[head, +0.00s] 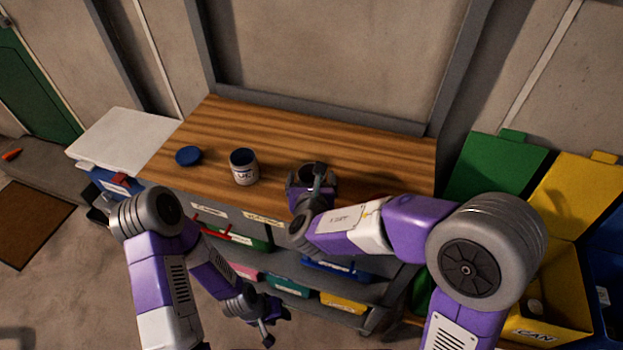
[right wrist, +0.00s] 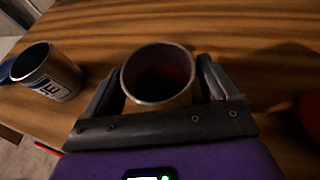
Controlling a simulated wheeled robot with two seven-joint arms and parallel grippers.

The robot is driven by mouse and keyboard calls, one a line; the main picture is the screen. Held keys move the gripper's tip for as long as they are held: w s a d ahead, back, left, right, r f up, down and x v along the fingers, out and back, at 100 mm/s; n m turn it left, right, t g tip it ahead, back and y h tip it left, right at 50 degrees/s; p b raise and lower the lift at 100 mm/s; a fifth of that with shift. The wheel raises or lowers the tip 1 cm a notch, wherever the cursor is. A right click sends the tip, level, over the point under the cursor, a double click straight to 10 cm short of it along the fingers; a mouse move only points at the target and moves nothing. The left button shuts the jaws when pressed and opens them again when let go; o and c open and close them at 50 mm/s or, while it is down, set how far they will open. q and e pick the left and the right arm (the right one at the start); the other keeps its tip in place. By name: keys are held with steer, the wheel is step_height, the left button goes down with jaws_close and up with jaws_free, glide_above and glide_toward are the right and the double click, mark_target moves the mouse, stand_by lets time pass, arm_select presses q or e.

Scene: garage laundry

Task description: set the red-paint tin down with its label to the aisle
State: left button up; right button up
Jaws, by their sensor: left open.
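The red-paint tin (right wrist: 158,78) is open-topped with dark red inside. In the right wrist view it stands between the two fingers of my right gripper (right wrist: 160,85), which close against its sides. In the head view my right gripper (head: 312,176) is over the wooden bench top (head: 345,147), with the tin's dark opening (head: 306,175) between its fingers. The tin's label is hidden, and I cannot tell whether its base touches the bench. My left gripper (head: 264,322) is open and empty, low in front of the bench's shelves.
An open blue-labelled tin (head: 244,168) stands left of the red-paint tin, with a blue lid (head: 188,156) beyond it. A red thing (right wrist: 310,108) shows at the wrist view's right edge. Green (head: 500,165) and yellow (head: 565,200) bins stand right. The bench's back is clear.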

steer(key=shift+o, duration=0.8)
steer(key=shift+r, duration=0.1)
steer(key=shift+r+p, duration=0.2)
steer(key=shift+p, duration=0.15)
steer(key=p+v, duration=0.2)
steer(key=v, duration=1)
steer(key=shift+f, duration=0.2)
steer(key=shift+s, duration=0.1)
